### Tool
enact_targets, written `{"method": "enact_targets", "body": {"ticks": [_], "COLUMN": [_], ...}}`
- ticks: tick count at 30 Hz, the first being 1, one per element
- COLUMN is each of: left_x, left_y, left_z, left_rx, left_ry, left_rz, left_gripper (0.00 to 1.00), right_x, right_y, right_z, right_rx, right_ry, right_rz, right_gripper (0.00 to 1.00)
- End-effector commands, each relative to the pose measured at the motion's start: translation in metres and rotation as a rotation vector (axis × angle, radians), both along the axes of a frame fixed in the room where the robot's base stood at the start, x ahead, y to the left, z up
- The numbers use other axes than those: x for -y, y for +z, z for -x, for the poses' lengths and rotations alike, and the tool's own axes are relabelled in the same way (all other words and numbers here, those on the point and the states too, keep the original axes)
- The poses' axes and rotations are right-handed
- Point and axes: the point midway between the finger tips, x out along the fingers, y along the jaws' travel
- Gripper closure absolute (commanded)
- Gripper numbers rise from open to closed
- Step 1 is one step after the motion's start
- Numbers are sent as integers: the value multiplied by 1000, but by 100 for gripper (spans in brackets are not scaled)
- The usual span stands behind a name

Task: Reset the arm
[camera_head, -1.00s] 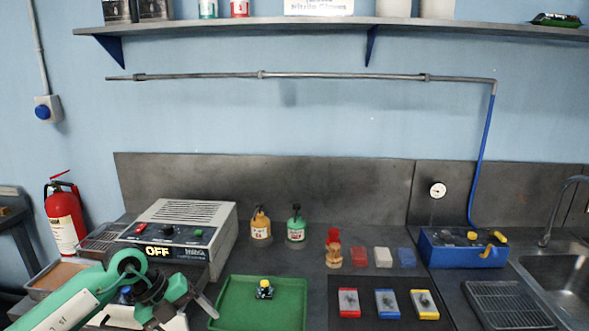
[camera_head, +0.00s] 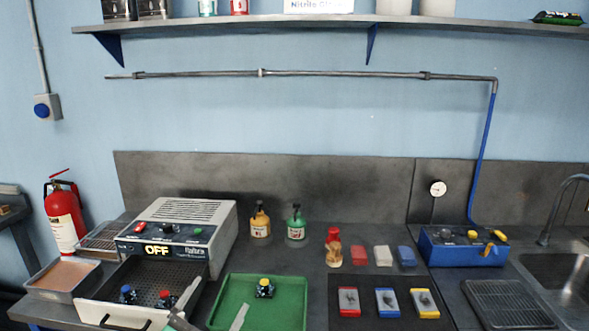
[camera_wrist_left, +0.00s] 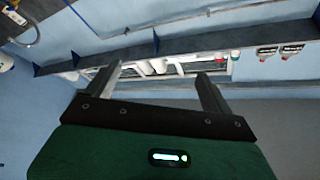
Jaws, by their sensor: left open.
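The rest of the left arm is out of the head view. My right gripper is not in view.
The grey unit (camera_head: 180,236) reads OFF; its drawer (camera_head: 95,313) is out, holding a blue-topped and a red-topped piece. Bottles, coloured blocks and a blue box (camera_head: 462,249) stand rightward.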

Motion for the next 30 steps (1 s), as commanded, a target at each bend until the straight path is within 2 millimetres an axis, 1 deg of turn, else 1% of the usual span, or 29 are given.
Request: {"method": "enact_targets", "body": {"ticks": [1, 2, 3, 5, 6, 8, 9, 11, 12, 14, 15, 18, 21, 27, 29, 30], "left_x": [-13, -21, -31, -46, -55, -66, -73, -81, -85, -89, -90, -91, -89, -82, -79, -80], "left_y": [-15, -25, -39, -63, -80, -106, -124, -151, -168, -191, -205, -231, -249, -268, -272, -285], "left_z": [3, 4, 7, 15, 21, 35, 46, 66, 81, 105, 122, 160, 195, 258, 277, 268], "left_rx": [-79, -130, -201, -313, -393, -518, -604, -737, -830, -961, -1045, -1226, -1377, -1628, -1699, -1691], "left_ry": [68, 110, 165, 241, 289, 353, 391, 441, 468, 500, 514, 533, 534, 505, 491, 494], "left_rz": [44, 66, 93, 125, 143, 163, 172, 180, 184, 180, 178, 162, 144, 104, 92, 88], "left_gripper": [15, 15, 15, 15, 15, 15, 15, 15, 15, 15, 15, 15, 15, 15, 15, 15], "right_x": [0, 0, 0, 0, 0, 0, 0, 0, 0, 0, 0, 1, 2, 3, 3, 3], "right_y": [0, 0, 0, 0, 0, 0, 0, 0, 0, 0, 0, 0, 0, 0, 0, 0], "right_z": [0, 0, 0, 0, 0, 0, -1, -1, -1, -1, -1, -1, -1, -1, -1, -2], "right_rx": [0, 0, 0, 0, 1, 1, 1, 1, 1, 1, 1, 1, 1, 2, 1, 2], "right_ry": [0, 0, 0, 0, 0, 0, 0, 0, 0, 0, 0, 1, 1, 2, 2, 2], "right_rz": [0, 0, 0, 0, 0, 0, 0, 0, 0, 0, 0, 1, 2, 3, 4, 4], "right_gripper": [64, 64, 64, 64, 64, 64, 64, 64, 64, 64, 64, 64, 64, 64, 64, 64]}}
